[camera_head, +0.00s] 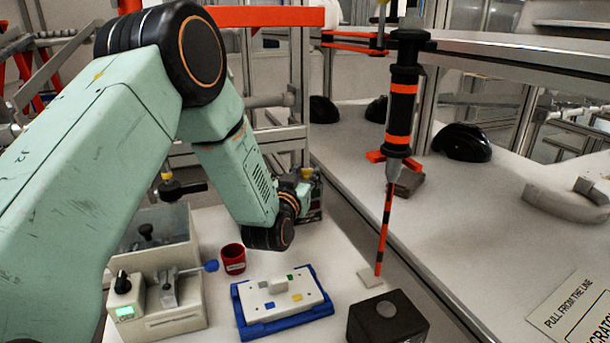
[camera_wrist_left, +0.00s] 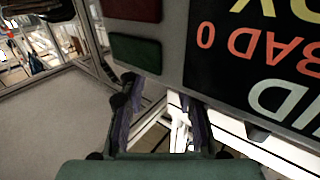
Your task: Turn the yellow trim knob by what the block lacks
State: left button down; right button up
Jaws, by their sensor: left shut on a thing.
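My left gripper (camera_head: 299,190) is mostly hidden by its wrist, at a small dark box (camera_head: 314,206) at the back of the white table. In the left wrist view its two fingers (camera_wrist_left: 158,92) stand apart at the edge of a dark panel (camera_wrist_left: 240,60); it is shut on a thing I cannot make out. A yellow spot (camera_head: 307,173) shows at the gripper, and a yellow cap (camera_head: 166,177) on a black handle further left. I cannot tell which is the trim knob. A grey tester (camera_head: 180,318) has a green display, too small to read. My right gripper is not in view.
A blue tray (camera_head: 240,312) holds a white plate with coloured pieces. A red cup (camera_head: 233,258) stands behind it. A dark block (camera_head: 388,325) stands at the front right. A black and orange driver (camera_head: 402,100) hangs above. Black helmet shells (camera_head: 462,142) sit on the right bench.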

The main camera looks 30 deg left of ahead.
pick_arm(q)
jog(key=shift+a+m+h, duration=0.1)
jog(key=shift+m+h, duration=0.5)
jog(key=shift+h, duration=0.3)
jog(key=c, duration=1)
grip_release()
jog(key=shift+o, duration=0.2)
jog(key=shift+y, duration=0.3)
